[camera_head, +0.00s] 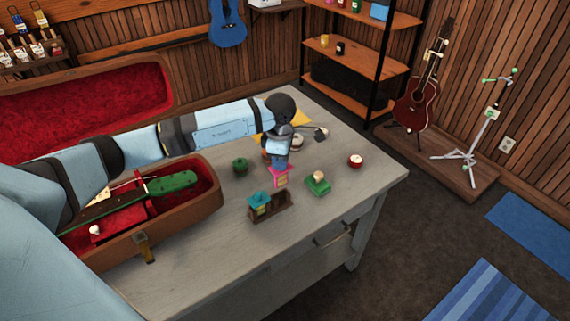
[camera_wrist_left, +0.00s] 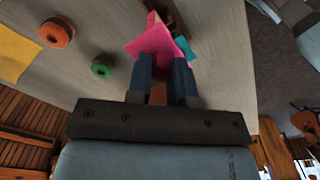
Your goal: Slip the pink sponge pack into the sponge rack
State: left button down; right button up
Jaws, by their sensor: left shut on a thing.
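The pink sponge pack (camera_head: 280,181) is upright between the fingers of my left gripper (camera_head: 279,168), which is shut on it. In the wrist view the same pink pack (camera_wrist_left: 152,36) sticks out beyond the fingertips (camera_wrist_left: 166,62). The sponge rack (camera_head: 271,213) is a small dark brown wooden holder on the table, just in front of the pack. A teal pack (camera_head: 259,199) stands in its left part; the right part looks empty. In the wrist view the pink pack hides much of the rack (camera_wrist_left: 170,13). My right gripper is out of view.
A green round item (camera_head: 240,167) stands left of the gripper. A green block with a pale knob (camera_head: 318,185) and a red-and-white round item (camera_head: 356,160) lie to the right. An open instrument case (camera_head: 187,222) fills the table's left. The front right table is clear.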

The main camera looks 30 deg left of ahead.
pick_arm(q)
jog(key=shift+w+a, duration=0.15)
jog(key=shift+a, duration=0.2)
jog(key=shift+f+b, duration=0.9)
jog(key=shift+f, duration=0.95)
jog(key=shift+f+b, duration=1.75)
jog(key=shift+f, duration=0.6)
jog(key=c, duration=0.9)
grip_release()
jog(key=shift+c, duration=0.2)
